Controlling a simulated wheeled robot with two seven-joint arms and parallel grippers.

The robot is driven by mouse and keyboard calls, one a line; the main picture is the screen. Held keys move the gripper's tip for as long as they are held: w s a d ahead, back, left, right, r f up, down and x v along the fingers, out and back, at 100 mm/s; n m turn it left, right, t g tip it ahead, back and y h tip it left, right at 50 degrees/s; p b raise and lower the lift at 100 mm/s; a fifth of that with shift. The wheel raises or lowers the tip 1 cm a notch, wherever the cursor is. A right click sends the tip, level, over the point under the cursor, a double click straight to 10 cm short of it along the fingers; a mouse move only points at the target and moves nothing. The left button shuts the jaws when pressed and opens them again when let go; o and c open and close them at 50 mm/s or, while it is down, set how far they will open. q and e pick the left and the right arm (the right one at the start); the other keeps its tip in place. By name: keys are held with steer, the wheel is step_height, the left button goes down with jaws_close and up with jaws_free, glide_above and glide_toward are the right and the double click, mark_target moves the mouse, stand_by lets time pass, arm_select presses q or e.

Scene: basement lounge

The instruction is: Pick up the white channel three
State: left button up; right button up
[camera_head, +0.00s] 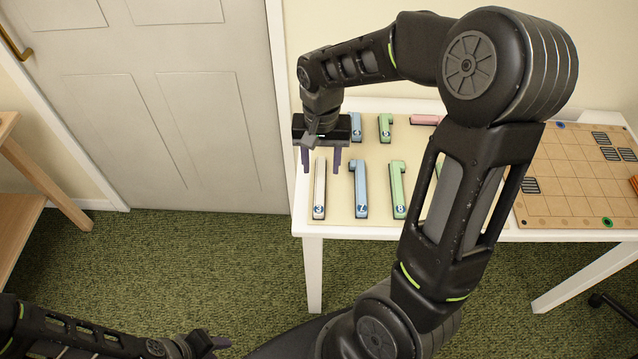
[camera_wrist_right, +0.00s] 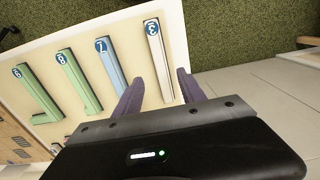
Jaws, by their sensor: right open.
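The white channel three (camera_head: 319,190) lies at the left front of the beige mat on the white table. In the right wrist view the white channel three (camera_wrist_right: 158,55) shows its dark round "3" label at the far end. My right gripper (camera_head: 321,165) is open and empty above the channel's back end, fingers pointing down. In the right wrist view its fingertips (camera_wrist_right: 160,78) stand on either side of the channel. The height gap is hard to tell. My left gripper (camera_head: 205,344) is low at the bottom left, away from the table; its jaws are unclear.
A blue channel (camera_head: 361,192) and a green channel (camera_head: 398,192) lie to the right of the white one. More blue, green (camera_head: 385,128) and pink (camera_head: 426,120) pieces lie behind. A gridded board (camera_head: 570,180) fills the table's right side. A door (camera_head: 160,100) stands left.

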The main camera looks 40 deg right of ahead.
mark_target(320, 183)
steer(key=shift+f, duration=0.6)
step_height(320, 183, down, 5)
steer(key=shift+w+f, duration=0.1)
steer(key=shift+w, duration=0.05)
steer(key=shift+a, duration=0.1)
stand_by(0.4)
jaws_close()
stand_by(0.4)
